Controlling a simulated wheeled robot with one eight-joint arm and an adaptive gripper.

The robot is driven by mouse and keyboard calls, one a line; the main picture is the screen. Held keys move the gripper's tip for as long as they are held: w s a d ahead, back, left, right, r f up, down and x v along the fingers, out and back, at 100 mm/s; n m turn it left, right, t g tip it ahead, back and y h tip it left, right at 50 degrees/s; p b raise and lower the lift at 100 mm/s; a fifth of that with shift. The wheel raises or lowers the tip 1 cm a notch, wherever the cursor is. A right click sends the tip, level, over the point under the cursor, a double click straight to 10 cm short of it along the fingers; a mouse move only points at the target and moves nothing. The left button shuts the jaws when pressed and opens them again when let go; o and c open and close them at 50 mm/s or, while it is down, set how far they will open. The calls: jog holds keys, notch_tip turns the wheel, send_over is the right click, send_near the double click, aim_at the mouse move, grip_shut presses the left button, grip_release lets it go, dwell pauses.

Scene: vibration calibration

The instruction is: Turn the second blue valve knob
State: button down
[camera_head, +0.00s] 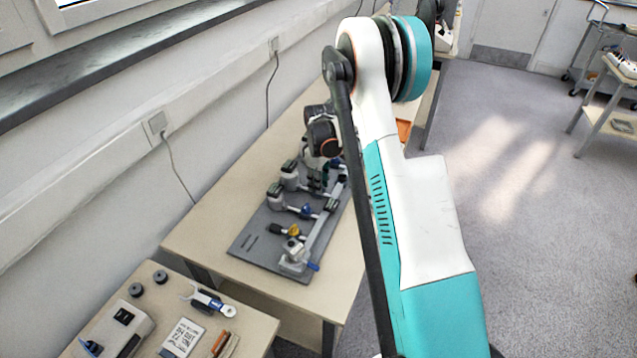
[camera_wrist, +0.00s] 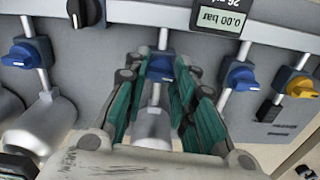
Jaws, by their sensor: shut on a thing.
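Several valve knobs sit in a row on the grey panel (camera_head: 265,246). In the wrist view my gripper (camera_wrist: 163,62) is closed around a blue valve knob (camera_wrist: 160,70) in the middle, with its green-padded fingers on both sides. Part of this knob is hidden by the fingers. Another blue knob (camera_wrist: 22,54) is to the left, and a further blue knob (camera_wrist: 240,77) is to the right, both apart from the fingers. In the head view my gripper (camera_head: 317,184) is low over the panel, and the held knob is hard to make out there.
A yellow knob (camera_wrist: 301,86) is at the far right of the wrist view. A black dial (camera_wrist: 86,11) and a display reading 0.00 bar (camera_wrist: 221,17) are at the top. A nearer table (camera_head: 255,325) holds tools.

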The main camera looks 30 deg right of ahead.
jog(key=m, duration=0.8)
jog(key=shift+m+b, duration=0.4)
jog(key=m, duration=0.4)
jog(key=shift+m, duration=1.9)
jog(key=c, duration=1.3)
grip_release()
notch_tip(320, 180, up, 12)
